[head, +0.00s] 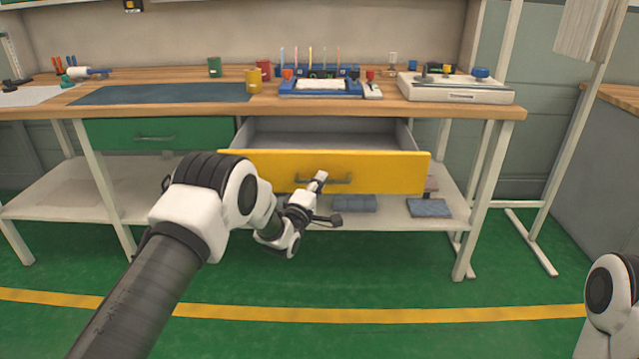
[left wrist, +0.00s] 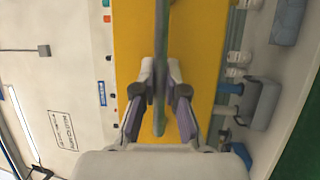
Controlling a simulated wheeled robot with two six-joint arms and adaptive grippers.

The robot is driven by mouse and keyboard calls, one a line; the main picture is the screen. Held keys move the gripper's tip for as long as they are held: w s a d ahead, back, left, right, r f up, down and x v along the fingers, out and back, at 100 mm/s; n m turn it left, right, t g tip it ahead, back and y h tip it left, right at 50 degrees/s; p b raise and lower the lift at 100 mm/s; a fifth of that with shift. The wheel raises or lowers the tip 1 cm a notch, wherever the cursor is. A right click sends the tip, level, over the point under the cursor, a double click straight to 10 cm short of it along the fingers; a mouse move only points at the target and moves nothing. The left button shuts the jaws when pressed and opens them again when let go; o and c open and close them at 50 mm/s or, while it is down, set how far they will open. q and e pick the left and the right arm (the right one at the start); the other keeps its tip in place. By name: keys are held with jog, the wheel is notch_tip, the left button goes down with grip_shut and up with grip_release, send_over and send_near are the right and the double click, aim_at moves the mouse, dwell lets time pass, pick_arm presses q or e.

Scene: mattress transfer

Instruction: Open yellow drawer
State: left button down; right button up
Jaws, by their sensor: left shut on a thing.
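The yellow drawer (head: 395,172) stands pulled out from under the workbench, and its grey inside looks empty from here. Its front bears a bar handle (head: 342,182). My left gripper (head: 322,187) is at the handle, left of the middle of the front. In the left wrist view the handle (left wrist: 161,40) runs between the fingers of the left gripper (left wrist: 160,95), which is shut on it. The yellow front (left wrist: 205,50) fills the middle of that view. My right arm shows only at the right edge of the head view; its gripper is out of view.
A green drawer (head: 160,133) left of the yellow one is closed. The worktop (head: 390,108) holds mugs, a blue rack and a white device. A lower shelf (head: 75,192) with blue items lies below. The green floor (head: 400,280) in front is clear.

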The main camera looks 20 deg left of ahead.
pick_arm(q)
jog(key=c, duration=1.2)
grip_release()
jog(key=v, duration=1.2)
jog(key=shift+f, duration=0.1)
